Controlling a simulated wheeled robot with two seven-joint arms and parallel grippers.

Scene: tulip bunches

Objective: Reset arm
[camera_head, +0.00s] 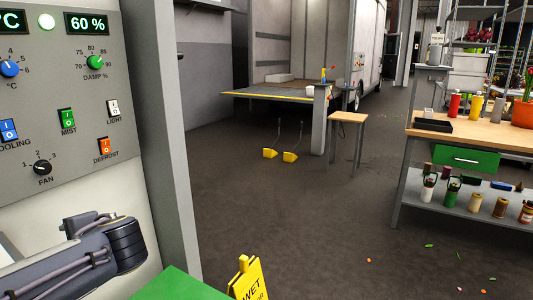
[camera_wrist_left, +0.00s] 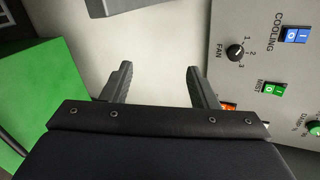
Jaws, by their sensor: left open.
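My left gripper (camera_wrist_left: 158,75) shows in the left wrist view with its two fingers apart and nothing between them. The fingers point toward a pale wall surface beside the grey control panel (camera_wrist_left: 262,62). In the head view my left arm reaches in at the lower left, below the control panel (camera_head: 75,130); its fingers cannot be made out clearly there. The panel carries a fan knob (camera_head: 42,168), a blue cooling switch (camera_head: 8,130), a green mist switch (camera_head: 67,119), a white light switch (camera_head: 113,108) and an orange defrost switch (camera_head: 102,146). My right gripper is not in view.
A green surface (camera_head: 180,285) and a yellow wet-floor sign (camera_head: 248,280) stand close at the bottom. A workbench (camera_head: 455,133) with bottles and a shelf is at right. A small wooden stool (camera_head: 348,118) stands mid-room. The dark floor between is mostly open.

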